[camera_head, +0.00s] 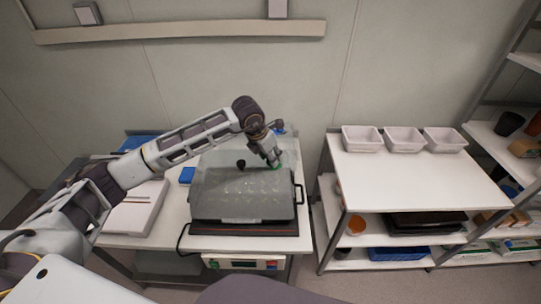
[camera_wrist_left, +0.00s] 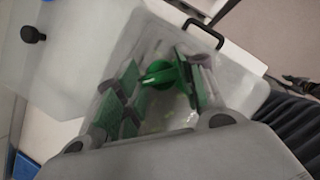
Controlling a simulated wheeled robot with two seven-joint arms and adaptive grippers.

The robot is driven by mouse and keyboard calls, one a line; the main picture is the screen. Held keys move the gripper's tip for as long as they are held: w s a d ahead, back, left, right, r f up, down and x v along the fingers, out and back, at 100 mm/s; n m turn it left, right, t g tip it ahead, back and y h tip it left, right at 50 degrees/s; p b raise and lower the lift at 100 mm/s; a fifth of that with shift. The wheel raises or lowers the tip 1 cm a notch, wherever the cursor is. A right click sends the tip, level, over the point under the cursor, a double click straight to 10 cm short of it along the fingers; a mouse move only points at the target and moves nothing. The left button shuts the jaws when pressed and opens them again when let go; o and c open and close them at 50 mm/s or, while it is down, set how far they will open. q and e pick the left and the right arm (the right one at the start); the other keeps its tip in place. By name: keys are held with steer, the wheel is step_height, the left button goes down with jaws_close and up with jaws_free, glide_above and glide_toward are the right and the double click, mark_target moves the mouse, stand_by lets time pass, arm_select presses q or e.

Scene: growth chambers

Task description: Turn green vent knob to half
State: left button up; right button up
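The green vent knob (camera_wrist_left: 160,74) sits on top of a translucent grey chamber lid (camera_wrist_left: 150,30). In the head view the lid (camera_head: 225,207) covers a dark-based propagator on the left table, and only a green bit of the knob shows under my left fingertips. My left gripper (camera_head: 273,160) points down at the lid's right rear. In the wrist view, my left gripper (camera_wrist_left: 160,88) has its fingers spread on both sides of the knob, with a gap at least on the left side. Firm contact cannot be seen. My right gripper is out of view.
A black knob (camera_head: 241,163) stands on the lid's rear left, and a black handle (camera_head: 299,194) is on its right side. A control box (camera_head: 243,263) hangs below the table's front. A right-hand table (camera_head: 400,175) carries three white trays; its front is clear.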

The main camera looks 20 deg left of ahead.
arm_select(q)
steer(key=shift+c, duration=0.9)
